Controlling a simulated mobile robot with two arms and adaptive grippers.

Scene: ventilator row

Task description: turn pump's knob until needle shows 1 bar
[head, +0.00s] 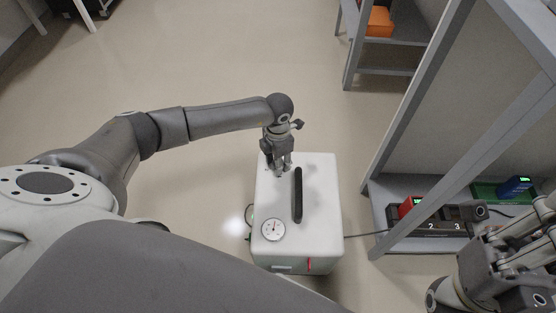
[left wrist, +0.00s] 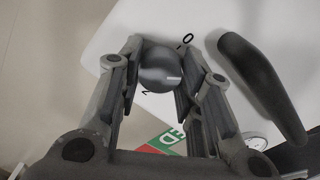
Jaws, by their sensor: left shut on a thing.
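The pump is a white box (head: 322,235) on the floor in the head view, with a black handle (head: 298,196) and a round white gauge (head: 273,229) on top. The gauge's needle is visible, but its scale is too small to read. My left gripper (head: 279,168) reaches down onto the pump's far left corner and hides the knob there. In the left wrist view the grey round knob (left wrist: 160,75) with a white mark sits between the fingers, which are shut on it.
A grey rack (head: 400,245) with numbered places, a red device (head: 409,206) and a blue device (head: 515,187) stands on the right. A shelf at the back holds an orange box (head: 378,22). A cable runs from pump to rack. Floor left of the pump is clear.

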